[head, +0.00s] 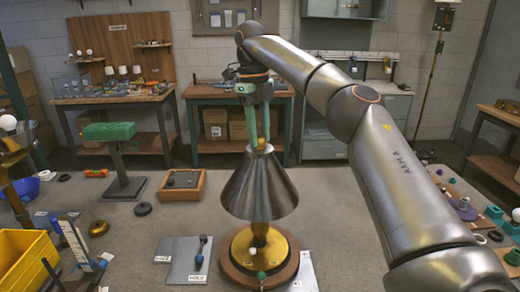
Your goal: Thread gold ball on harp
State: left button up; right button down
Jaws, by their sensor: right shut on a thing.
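A lamp stands in the middle with a dark metal cone shade (258,190) on a round gold base (240,248). A small gold ball (261,143) shows at the top of the shade, between the green fingers of my right gripper (260,146). The right gripper points straight down and is shut on the gold ball. The harp is hidden by the shade, so I cannot tell how the ball sits on its tip. My left gripper is not in view.
A yellow bin (25,262) stands at the left front. A green-topped stand (110,131) and a wooden tray (182,186) are left of the lamp. A grey mat (180,265) lies beside its base. Small parts line the right side.

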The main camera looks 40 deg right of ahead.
jog(key=shift+f, duration=0.25)
jog(key=m, duration=0.4)
jog(key=shift+m+y, duration=0.4)
jog(key=shift+m, duration=1)
jog(key=shift+m, duration=0.5)
jog(key=shift+c, duration=2.3)
grip_release()
jog(key=shift+w, duration=0.1)
jog(key=shift+d+r, duration=0.1)
jog(key=shift+r, duration=0.15)
